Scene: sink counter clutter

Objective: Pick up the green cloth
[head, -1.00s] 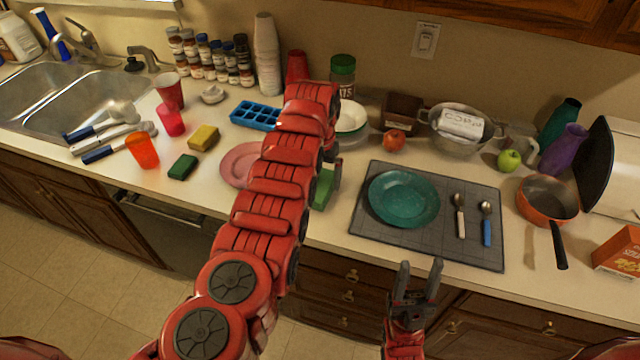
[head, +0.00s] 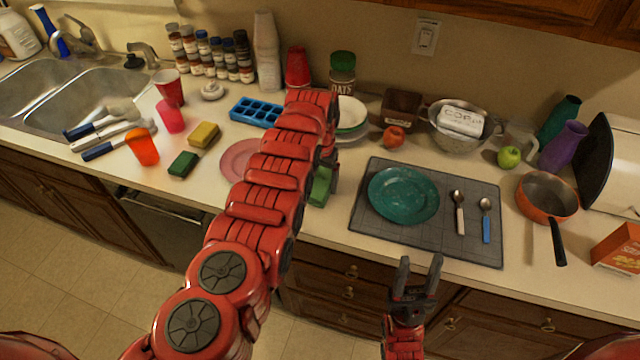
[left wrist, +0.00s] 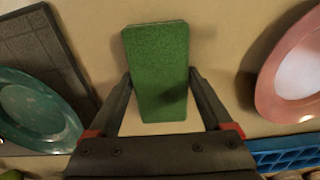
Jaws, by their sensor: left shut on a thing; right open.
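The green cloth (head: 320,187) is a folded flat block on the counter between the pink plate and the grey mat, partly hidden by my left arm in the head view. In the left wrist view the cloth (left wrist: 158,60) lies between the fingers. My left gripper (left wrist: 160,76) is shut on it, one finger against each long side. I cannot tell whether the cloth is clear of the counter. My right gripper (head: 420,262) is open and empty in front of the counter edge, below the grey mat.
The pink plate (head: 236,160) and blue ice tray (head: 256,112) are close to the left arm. The grey mat (head: 460,240) holds a teal plate (head: 404,195) and two spoons. A dark green sponge (head: 183,164) and yellow sponge (head: 204,134) lie further left.

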